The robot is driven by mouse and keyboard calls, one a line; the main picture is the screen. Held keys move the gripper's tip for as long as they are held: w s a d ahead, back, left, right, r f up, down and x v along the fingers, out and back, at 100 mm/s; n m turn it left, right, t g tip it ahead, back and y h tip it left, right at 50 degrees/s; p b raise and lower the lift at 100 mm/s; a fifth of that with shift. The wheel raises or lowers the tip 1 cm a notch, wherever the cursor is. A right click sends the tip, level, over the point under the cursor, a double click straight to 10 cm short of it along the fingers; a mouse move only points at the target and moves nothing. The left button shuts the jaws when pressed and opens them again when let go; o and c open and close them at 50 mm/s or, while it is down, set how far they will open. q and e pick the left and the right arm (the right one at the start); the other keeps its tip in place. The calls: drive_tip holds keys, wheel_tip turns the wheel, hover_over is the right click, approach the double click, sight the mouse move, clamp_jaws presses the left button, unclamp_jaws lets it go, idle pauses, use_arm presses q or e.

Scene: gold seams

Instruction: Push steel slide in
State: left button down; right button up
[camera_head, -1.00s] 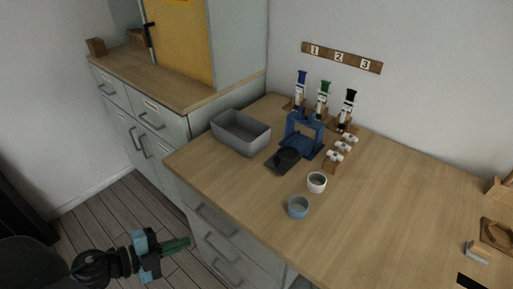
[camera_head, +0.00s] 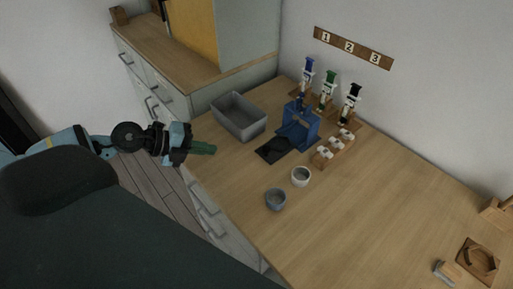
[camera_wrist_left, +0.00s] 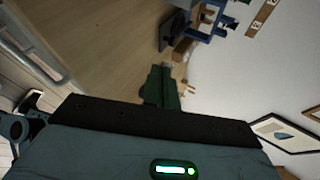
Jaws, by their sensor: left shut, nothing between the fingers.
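My left gripper (camera_head: 203,148), with green fingers, is shut and empty over the worktop's left edge, left of the dark plate. Its closed fingers show in the left wrist view (camera_wrist_left: 162,88). My right gripper is not in view.
A grey bin (camera_head: 239,117) stands behind my left gripper. A white cup (camera_head: 301,176) and a blue-grey cup (camera_head: 275,199) stand in front of the frame. The front middle of the worktop (camera_head: 350,225) is clear.

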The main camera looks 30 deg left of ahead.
use_arm(q)
drive_tip(key=shift+w+d+f, duration=0.1)
drive_tip(key=shift+f, duration=0.05)
drive_tip(key=shift+w+d+f, duration=0.35)
drive_tip(key=shift+w+d, duration=0.05)
drive_tip(key=shift+w, duration=0.1)
approach(263, 152)
drive_tip(key=x, duration=0.4)
drive_tip(key=shift+w+a+f, duration=0.1)
drive_tip(key=shift+w+f, duration=0.15)
drive_tip(key=shift+f, duration=0.35)
drive_tip(key=shift+w+d, duration=0.5)
drive_tip(key=shift+w, duration=0.05)
drive_tip(key=shift+w+d+f, duration=0.1)
drive_tip(key=shift+w+d, duration=0.05)
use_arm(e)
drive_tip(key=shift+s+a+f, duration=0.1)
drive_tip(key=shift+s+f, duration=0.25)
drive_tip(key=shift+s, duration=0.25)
